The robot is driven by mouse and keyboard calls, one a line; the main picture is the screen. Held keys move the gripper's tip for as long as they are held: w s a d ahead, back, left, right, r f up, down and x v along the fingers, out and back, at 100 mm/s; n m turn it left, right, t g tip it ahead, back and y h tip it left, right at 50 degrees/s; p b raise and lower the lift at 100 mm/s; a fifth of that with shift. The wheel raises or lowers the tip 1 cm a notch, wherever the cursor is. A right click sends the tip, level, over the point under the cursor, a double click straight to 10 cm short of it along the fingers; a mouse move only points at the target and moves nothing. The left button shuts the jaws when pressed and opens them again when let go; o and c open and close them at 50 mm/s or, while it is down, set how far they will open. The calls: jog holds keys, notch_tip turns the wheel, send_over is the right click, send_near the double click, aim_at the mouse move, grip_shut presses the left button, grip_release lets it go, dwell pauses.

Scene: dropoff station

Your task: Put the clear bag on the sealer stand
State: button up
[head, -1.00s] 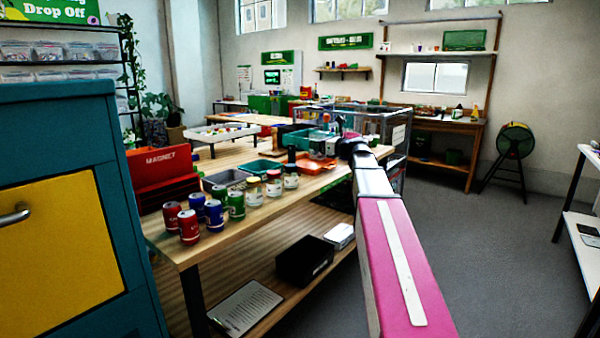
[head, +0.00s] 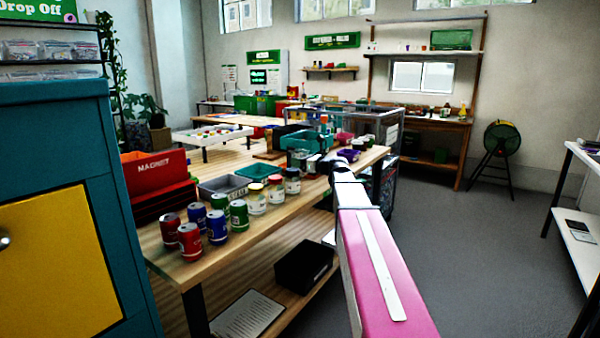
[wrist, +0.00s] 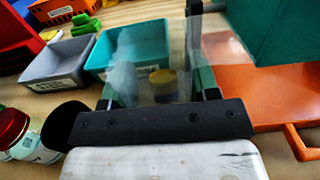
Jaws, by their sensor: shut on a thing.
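The clear bag (wrist: 150,78) shows faintly in the wrist view as a see-through film between my fingers. A round yellow shape shows through or inside it; I cannot tell which. My gripper (wrist: 160,85) is shut on the bag, above a wooden table. In the head view my pink arm reaches over the table's right edge and hides most of the gripper; the bag cannot be made out there. I cannot identify the sealer stand with certainty in either view. An orange flat thing with a handle (wrist: 268,92) lies right of my gripper in the wrist view.
Several cans (head: 217,226) and jars (head: 275,188) stand along the table's (head: 188,268) front edge. A teal tray (wrist: 140,45) and grey tray (wrist: 58,62) lie beyond my gripper. A teal cabinet (head: 95,130) is close at left. The floor (head: 480,250) at right is clear.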

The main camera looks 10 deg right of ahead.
aim_at(300, 170)
jog(key=shift+f, duration=2.1)
jog(key=shift+f, duration=0.1)
jog(key=o, duration=1)
